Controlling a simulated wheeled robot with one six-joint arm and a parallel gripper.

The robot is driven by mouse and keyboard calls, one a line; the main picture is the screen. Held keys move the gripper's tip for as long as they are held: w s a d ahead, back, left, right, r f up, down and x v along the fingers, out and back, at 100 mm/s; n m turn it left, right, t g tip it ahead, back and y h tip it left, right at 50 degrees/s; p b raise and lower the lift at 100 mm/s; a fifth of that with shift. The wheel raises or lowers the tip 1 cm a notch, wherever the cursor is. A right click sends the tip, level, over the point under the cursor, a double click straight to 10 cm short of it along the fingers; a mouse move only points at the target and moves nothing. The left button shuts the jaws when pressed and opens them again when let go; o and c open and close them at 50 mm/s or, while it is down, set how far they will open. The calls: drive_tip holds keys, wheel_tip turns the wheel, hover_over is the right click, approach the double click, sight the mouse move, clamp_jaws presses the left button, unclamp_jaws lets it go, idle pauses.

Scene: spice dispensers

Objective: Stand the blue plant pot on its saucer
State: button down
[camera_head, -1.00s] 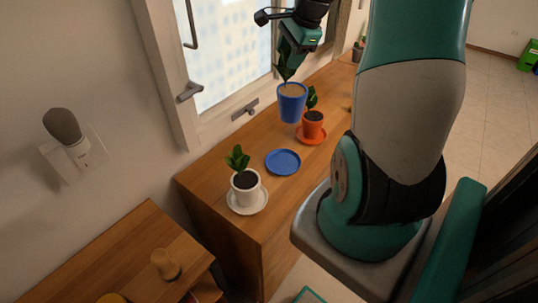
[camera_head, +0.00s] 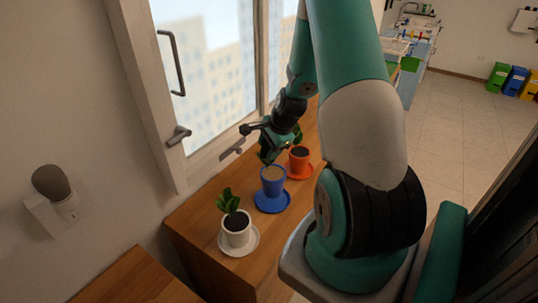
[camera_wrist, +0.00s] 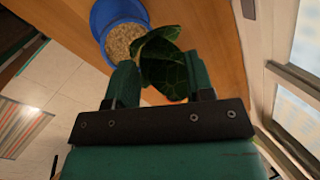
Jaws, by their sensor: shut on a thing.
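The blue plant pot (camera_head: 272,183) is upright over its blue saucer (camera_head: 286,203); whether its base touches the saucer or hovers just above is hard to tell. My gripper (camera_head: 272,154) is above the pot and shut on the green plant that grows from it. In the wrist view, the plant's dark leaves (camera_wrist: 165,65) lie between my fingers (camera_wrist: 162,82), and the blue pot (camera_wrist: 103,18) with its pale soil shows just beyond them.
A white potted plant (camera_head: 236,229) on a white saucer stands nearer on the wooden cabinet top. An orange pot (camera_head: 299,160) on an orange saucer stands close behind the blue one. The window and its handle (camera_head: 178,135) are to the left.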

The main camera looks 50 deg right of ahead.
sight(269, 169)
drive_tip(key=shift+f+p, duration=0.3)
drive_tip(key=shift+f, duration=1.45)
drive_tip(key=shift+c, duration=2.4)
unclamp_jaws()
